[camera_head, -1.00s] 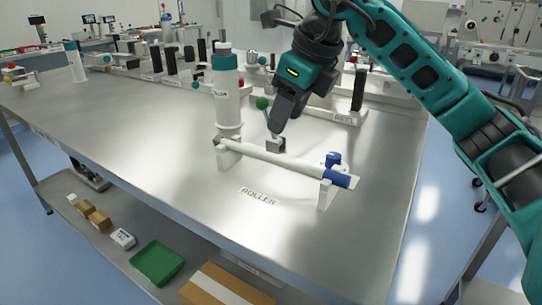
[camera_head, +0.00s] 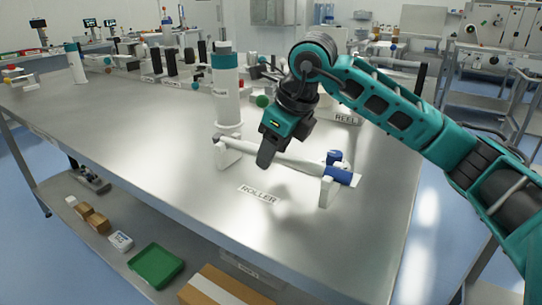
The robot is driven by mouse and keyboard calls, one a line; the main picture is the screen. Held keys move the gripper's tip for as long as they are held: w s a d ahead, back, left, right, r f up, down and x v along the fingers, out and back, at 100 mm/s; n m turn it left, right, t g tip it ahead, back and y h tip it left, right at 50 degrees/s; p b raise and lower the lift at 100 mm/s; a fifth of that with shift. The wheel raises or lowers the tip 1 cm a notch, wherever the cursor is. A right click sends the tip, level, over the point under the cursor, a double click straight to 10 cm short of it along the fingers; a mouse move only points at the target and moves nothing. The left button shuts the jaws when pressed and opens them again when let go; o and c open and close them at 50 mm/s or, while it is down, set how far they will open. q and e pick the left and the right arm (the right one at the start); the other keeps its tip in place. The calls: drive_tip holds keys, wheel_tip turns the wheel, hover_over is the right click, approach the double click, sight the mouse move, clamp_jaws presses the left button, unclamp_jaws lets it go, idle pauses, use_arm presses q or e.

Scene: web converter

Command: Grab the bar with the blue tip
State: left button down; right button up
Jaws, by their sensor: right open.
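The white bar (camera_head: 303,165) with a blue tip (camera_head: 339,175) at its right end lies across two white supports on the metal table, behind the ROLLER label (camera_head: 258,195). My right gripper (camera_head: 265,163) is over the bar's left-middle part, pointing down, and hides some of it. The gripper is open, though its fingers overlap in this view. I cannot tell whether they touch the bar. My left gripper is not in view.
A white and teal post (camera_head: 226,90) stands behind the bar's left end. A small blue cylinder (camera_head: 334,157) is close behind the blue tip. A green ball (camera_head: 262,101) is behind the gripper. The table front (camera_head: 150,150) is clear. A green tray (camera_head: 155,266) is on the lower shelf.

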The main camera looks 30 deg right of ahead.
drive_tip(key=shift+c, duration=0.5)
clamp_jaws()
drive_tip(key=shift+r, duration=0.15)
